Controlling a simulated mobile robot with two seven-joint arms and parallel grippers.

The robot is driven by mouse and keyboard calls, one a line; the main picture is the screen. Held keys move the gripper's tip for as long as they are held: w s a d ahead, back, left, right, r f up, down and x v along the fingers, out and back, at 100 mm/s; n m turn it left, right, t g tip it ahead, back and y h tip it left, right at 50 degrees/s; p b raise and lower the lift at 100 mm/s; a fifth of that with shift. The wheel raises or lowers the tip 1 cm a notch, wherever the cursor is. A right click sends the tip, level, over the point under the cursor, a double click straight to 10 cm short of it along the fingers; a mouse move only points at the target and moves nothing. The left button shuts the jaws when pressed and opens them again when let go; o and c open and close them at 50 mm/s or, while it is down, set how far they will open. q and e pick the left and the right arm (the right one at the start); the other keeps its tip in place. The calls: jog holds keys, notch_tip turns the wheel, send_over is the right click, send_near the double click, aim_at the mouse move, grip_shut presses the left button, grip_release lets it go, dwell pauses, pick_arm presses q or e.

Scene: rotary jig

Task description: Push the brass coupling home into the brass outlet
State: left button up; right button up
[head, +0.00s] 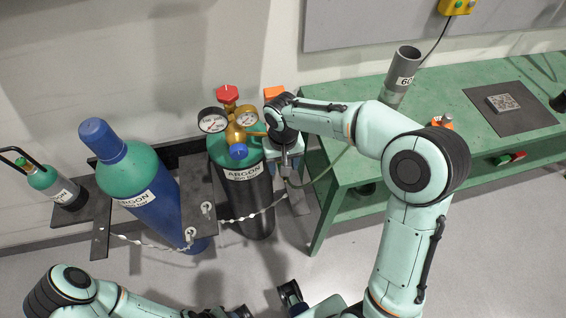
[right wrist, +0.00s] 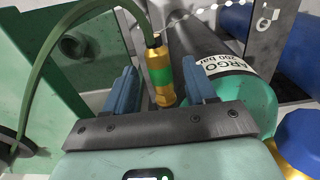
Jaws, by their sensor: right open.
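The brass coupling (right wrist: 161,75), with a green band, shows in the right wrist view on the end of a green hose. It lies between the two blue fingers of my right gripper (right wrist: 158,71), which are open with gaps beside it. In the head view my right gripper (head: 289,163) is beside the brass regulator (head: 238,133) on the dark argon cylinder. The brass outlet cannot be made out clearly. My left arm is at the bottom left; its finger opening is unclear.
The regulator has two gauges (head: 212,120) and a red knob (head: 227,94). A blue cylinder (head: 155,200) stands to its left, with chains in front. A green bench (head: 350,165) is at the right, carrying a grey tube (head: 401,76). The floor in front is mostly clear.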

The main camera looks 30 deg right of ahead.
notch_tip(320, 180, up, 13)
jog(key=p, duration=0.1)
jog(key=shift+p, duration=0.35)
dwell(0.4)
